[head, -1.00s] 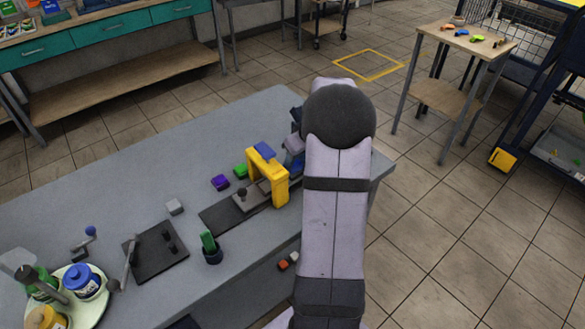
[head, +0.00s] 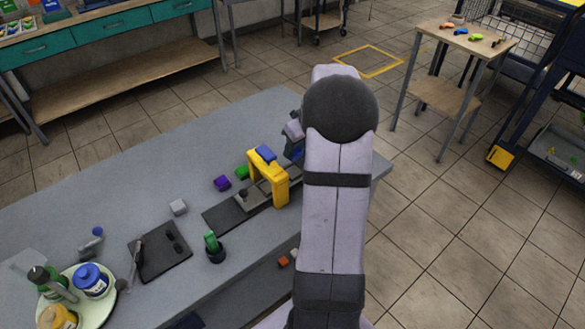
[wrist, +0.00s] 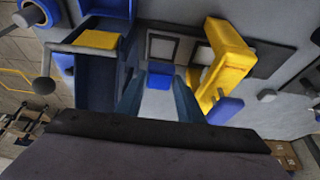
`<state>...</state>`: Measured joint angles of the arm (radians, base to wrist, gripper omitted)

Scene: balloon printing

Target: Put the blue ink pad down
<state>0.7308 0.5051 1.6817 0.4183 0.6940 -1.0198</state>
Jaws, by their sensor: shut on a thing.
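The blue ink pad (wrist: 160,74) is a small blue block in the wrist view. My gripper (wrist: 159,84) is shut on it, with one finger on each side. Just beyond it is a dark plate with light-edged squares (wrist: 163,48); I cannot tell if the pad touches it. A yellow arch (wrist: 231,62) stands close to the right of the gripper. In the head view the arch (head: 278,185) stands on the bench, left of my arm. My arm hides the fingers and pad there.
A blue structure (wrist: 97,76) with a yellow block is close to the gripper's left.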

